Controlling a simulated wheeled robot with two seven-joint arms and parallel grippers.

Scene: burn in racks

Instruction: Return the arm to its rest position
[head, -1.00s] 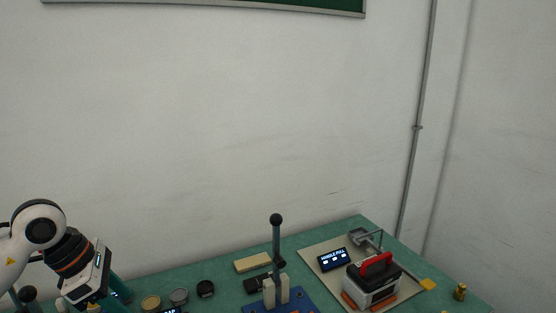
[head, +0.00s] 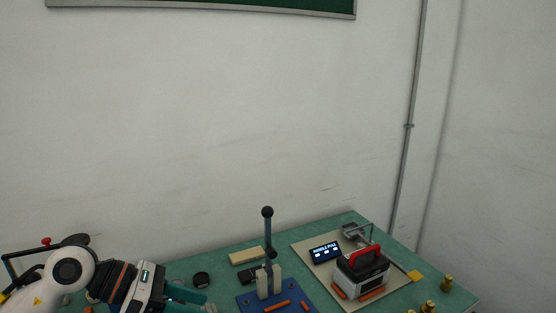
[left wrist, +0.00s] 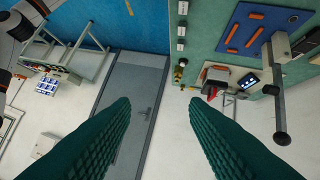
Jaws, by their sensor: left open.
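My left arm comes in from the left in the head view, low over the left part of the green table (head: 225,287). Its gripper (head: 196,300) points right, with teal fingers near the bottom edge. In the left wrist view the two ribbed teal fingers (left wrist: 160,108) stand wide apart with nothing between them. My right gripper is not in view.
Right of the gripper stands a black-knobbed lever (head: 268,235) on a blue plate (head: 246,300). Farther right, a red-handled box (head: 362,268) and a lit display (head: 325,251) sit on a beige board (head: 303,250). Brass pieces (head: 446,284) stand at the right.

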